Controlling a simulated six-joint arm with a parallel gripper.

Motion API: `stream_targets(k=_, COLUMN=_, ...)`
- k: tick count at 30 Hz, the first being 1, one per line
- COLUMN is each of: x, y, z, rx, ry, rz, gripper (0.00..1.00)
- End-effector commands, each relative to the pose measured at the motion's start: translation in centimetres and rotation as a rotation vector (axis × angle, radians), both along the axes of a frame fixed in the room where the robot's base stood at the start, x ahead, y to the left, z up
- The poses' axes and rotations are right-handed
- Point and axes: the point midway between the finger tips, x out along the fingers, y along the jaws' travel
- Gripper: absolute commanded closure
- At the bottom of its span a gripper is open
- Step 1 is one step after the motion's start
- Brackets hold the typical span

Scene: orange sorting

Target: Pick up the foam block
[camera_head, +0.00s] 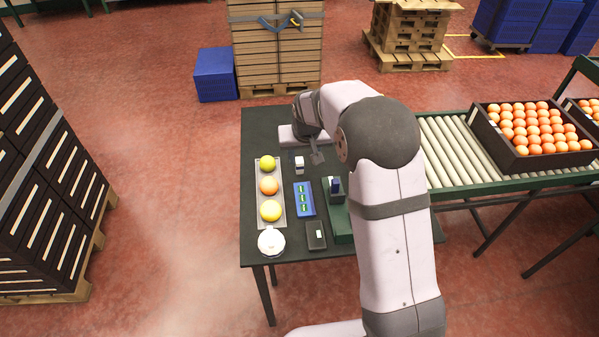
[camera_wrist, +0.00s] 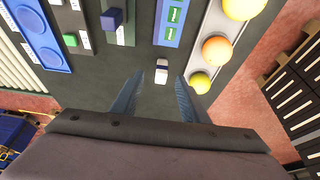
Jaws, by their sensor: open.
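A small white block with a dark band lies on the dark green table; it looks like the foam block (camera_head: 299,166), though I cannot confirm the material. It also shows in the wrist view (camera_wrist: 161,71), just beyond and between the fingertips. My gripper (camera_head: 304,157) is open, with its two blue-grey fingers (camera_wrist: 159,78) spread on either side of the line to the block. Nothing is between the fingers. The gap between fingertips and block is hard to judge. A small dark blue block (camera_head: 336,185) stands on a green fixture to the right.
A grey tray (camera_head: 279,218) with several citrus fruits lies left of the block. A blue panel (camera_head: 304,199) with green labels, a black box (camera_head: 316,235) and a white round item (camera_head: 271,241) are nearer the front. A roller conveyor (camera_head: 452,150) stands right.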

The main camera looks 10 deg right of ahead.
Motion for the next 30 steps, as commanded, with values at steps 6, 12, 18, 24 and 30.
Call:
stream_targets(k=6, x=1.7, y=0.6, z=-0.8, rx=0.004, ry=-0.024, rz=0.002, gripper=0.59)
stream_targets(k=12, x=2.0, y=0.6, z=-1.4, rx=0.004, ry=-0.023, rz=0.002, gripper=0.59)
stream_targets(k=18, x=2.5, y=0.6, z=-2.6, rx=0.004, ry=-0.023, rz=0.001, gripper=0.59)
stream_targets(k=24, x=2.7, y=0.5, z=-2.9, rx=0.004, ry=-0.023, rz=0.001, gripper=0.59)
stream_targets(k=30, x=3.5, y=0.4, z=-4.4, rx=0.003, ry=-0.021, rz=0.000, gripper=0.59)
